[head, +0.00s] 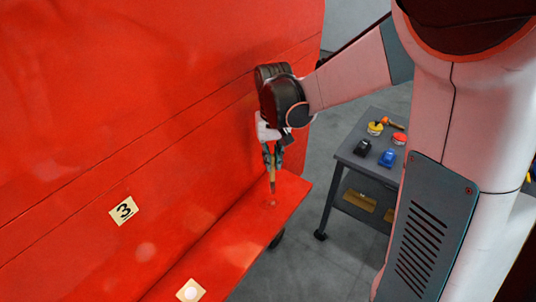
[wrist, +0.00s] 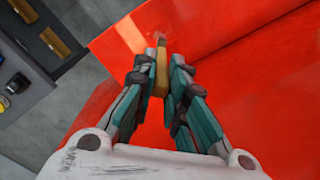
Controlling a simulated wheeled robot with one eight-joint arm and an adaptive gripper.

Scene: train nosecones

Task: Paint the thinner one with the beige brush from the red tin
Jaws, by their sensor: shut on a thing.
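My gripper (head: 272,158) is shut on a slim brush (head: 272,182) with a beige handle. It points down over the flat red ledge (head: 243,232) that juts from the big red train body (head: 130,90). The brush tip is at or just above the ledge near its outer end; I cannot tell whether it touches. In the wrist view the handle (wrist: 161,78) stands between the fingers (wrist: 172,75). A faint paler patch shows on the ledge by the tip. The red tin (head: 399,139) stands on a grey cart. I cannot tell which part is the thinner one.
The grey cart (head: 352,158) at right also bears a yellow tin (head: 376,129), an orange-handled tool (head: 393,123), a black object (head: 362,147) and a blue object (head: 387,157). Grey floor lies between ledge and cart.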

